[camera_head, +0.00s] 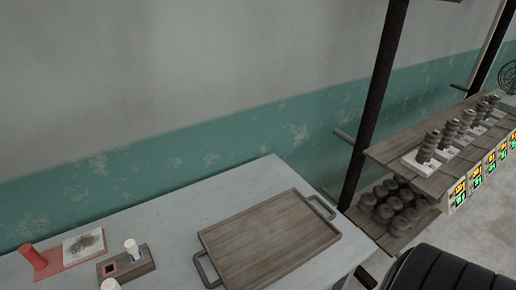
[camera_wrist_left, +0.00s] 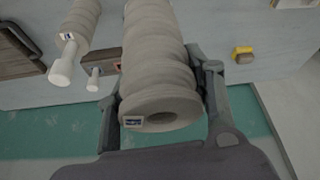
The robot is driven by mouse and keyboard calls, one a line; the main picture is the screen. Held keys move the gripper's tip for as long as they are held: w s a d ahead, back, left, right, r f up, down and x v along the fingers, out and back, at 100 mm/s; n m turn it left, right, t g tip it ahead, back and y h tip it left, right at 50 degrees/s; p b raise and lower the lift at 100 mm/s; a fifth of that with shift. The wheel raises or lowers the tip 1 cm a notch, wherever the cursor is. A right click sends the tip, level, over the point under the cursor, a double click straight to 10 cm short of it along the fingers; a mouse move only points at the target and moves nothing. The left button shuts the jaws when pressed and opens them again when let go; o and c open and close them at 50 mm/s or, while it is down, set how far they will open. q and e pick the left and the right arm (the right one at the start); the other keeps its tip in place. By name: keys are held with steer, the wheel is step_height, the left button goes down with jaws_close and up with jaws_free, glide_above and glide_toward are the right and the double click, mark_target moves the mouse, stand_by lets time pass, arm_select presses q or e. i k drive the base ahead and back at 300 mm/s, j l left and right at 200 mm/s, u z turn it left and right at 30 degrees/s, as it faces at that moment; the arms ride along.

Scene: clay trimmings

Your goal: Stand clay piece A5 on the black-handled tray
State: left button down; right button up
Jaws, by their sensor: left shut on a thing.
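The tray (camera_head: 270,240), brown wood with a raised rim and dark handles at two opposite ends, lies on the pale table in the head view. Its surface is bare. In the left wrist view my left gripper (camera_wrist_left: 160,115) is shut around a grey ribbed clay piece (camera_wrist_left: 155,60). The piece has a round hole in its near end and a small blue-and-white label, too small to read. Its far end leaves the picture at the top. Neither gripper shows in the head view.
A red cylinder (camera_head: 33,257), a white speckled pad (camera_head: 84,244) and a wooden block (camera_head: 128,265) with white pegs stand left of the tray. A shelf (camera_head: 430,180) with several ribbed clay pieces is at right. In the wrist view another ribbed piece (camera_wrist_left: 80,20) is nearby.

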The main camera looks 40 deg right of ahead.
mark_target(270, 237)
steer(key=k+l, duration=0.15)
steer(key=l, duration=0.2)
steer(key=k+l, duration=0.15)
steer(key=l, duration=0.15)
steer(key=k+l+z, duration=0.1)
steer(key=l, duration=0.25)
steer(key=k+l, duration=0.25)
steer(key=i+l, duration=0.15)
steer(key=l, duration=0.25)
steer(key=i+l, duration=0.2)
steer(key=l, duration=0.2)
steer(key=i+l+z, duration=0.1)
steer(key=l, duration=0.3)
steer(key=i, duration=0.05)
